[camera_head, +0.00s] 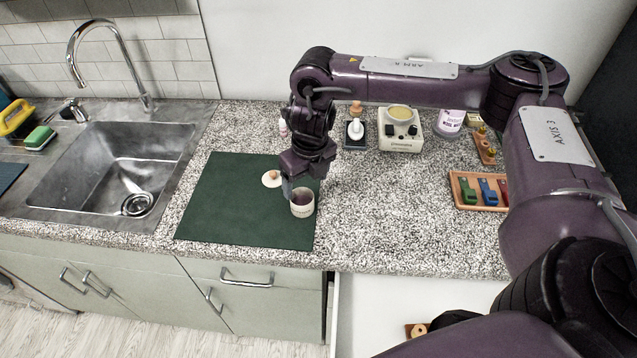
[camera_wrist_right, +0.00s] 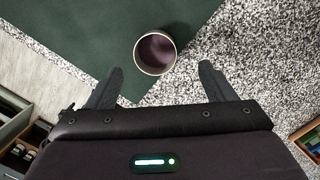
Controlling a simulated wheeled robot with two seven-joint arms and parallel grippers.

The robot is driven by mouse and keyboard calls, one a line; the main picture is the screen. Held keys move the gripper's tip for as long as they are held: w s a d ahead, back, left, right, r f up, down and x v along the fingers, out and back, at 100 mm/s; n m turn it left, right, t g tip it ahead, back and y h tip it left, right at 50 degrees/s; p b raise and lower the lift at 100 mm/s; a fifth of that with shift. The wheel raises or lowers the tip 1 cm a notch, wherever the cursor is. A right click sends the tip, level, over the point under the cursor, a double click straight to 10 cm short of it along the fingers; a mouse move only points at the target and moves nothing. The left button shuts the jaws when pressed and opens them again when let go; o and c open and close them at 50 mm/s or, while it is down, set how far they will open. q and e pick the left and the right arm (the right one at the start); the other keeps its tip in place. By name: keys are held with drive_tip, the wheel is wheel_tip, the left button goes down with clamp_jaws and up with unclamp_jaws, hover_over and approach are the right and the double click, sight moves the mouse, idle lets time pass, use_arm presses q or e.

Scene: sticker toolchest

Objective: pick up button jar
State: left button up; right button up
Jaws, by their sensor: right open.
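The button jar (camera_head: 302,204) is a small pale round jar with its top open and a dark reddish inside. It stands upright near the right edge of the green mat (camera_head: 232,222). A round pale lid with a wooden knob (camera_head: 271,178) lies on the mat, left of and behind the jar. My right gripper (camera_head: 300,190) is above and just behind the jar, pointing down. In the right wrist view the jar (camera_wrist_right: 155,52) sits beyond the two spread fingers (camera_wrist_right: 160,85), apart from them, and nothing is between the fingers. My left gripper is not in view.
A sink (camera_head: 115,172) with a tall faucet is at the left. Along the wall stand a cream device with dials (camera_head: 400,135) and a white labelled jar (camera_head: 450,122). A wooden tray with coloured pieces (camera_head: 480,190) is at the right. An open drawer (camera_head: 375,310) lies below the counter.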

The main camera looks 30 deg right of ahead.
sight(301, 203)
drive_tip(key=shift+w+d+f, duration=0.1)
drive_tip(key=shift+d+f, duration=0.05)
drive_tip(key=shift+a+f, duration=0.2)
drive_tip(key=shift+f, duration=0.05)
drive_tip(key=shift+a+f+p, duration=0.3)
drive_tip(key=shift+f+p, duration=0.25)
drive_tip(key=shift+a+f+p, duration=0.3)
drive_tip(key=shift+f+p, duration=0.25)
drive_tip(key=f, duration=0.2)
drive_tip(key=f+p, duration=0.1)
drive_tip(key=shift+w+d, duration=0.3)
drive_tip(key=shift+w, duration=0.05)
drive_tip(key=shift+w+f, duration=0.1)
drive_tip(key=shift+f, duration=0.45)
drive_tip(key=shift+a, duration=0.1)
drive_tip(key=c, duration=1.2)
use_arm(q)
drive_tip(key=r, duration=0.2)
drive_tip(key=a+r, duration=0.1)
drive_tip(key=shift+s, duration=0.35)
use_arm(e)
drive_tip(key=shift+r, duration=0.1)
